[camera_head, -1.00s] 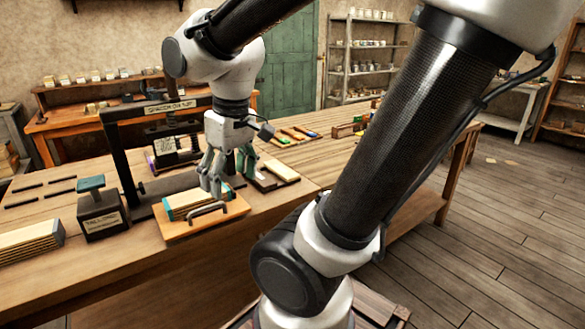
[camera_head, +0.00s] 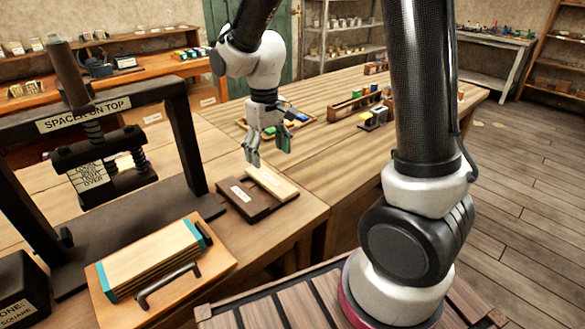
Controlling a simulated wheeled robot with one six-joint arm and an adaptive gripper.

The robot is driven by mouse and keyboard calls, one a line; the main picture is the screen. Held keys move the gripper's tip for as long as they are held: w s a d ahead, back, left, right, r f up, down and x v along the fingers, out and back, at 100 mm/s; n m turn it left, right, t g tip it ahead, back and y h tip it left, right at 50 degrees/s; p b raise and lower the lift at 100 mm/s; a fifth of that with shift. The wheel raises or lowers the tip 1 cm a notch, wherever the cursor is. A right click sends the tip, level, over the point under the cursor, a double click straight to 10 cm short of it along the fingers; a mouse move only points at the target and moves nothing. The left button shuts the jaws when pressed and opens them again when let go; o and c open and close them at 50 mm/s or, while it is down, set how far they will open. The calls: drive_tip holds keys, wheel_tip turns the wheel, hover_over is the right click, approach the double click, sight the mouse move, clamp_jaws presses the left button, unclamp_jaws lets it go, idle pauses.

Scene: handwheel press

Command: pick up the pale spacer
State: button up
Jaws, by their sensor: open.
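The pale spacer (camera_head: 275,183) is a flat light-wood bar lying on a dark brown tray (camera_head: 243,205) on the workbench, beside a darker strip that carries a small label. My gripper (camera_head: 268,152) points down with its fingers apart, with nothing seen between them. It appears above and just behind the spacer in the picture. Its exact height over the spacer is hard to tell. The spacer's upper left end is close to the fingertips in the picture.
A dark press (camera_head: 187,135) with a "SPACER ON TOP" sign stands left of the tray. In front of it, a board (camera_head: 214,262) with a metal handle holds a pale stack with teal ends. Small racks (camera_head: 352,106) stand farther back. Bench right of the tray is clear.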

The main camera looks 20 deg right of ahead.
sight(269, 178)
drive_tip(key=shift+w+f, duration=0.15)
drive_tip(key=shift+f, duration=0.2)
wheel_tip(269, 178, down, 7)
drive_tip(key=shift+w, duration=0.1)
drive_tip(key=c, duration=1.1)
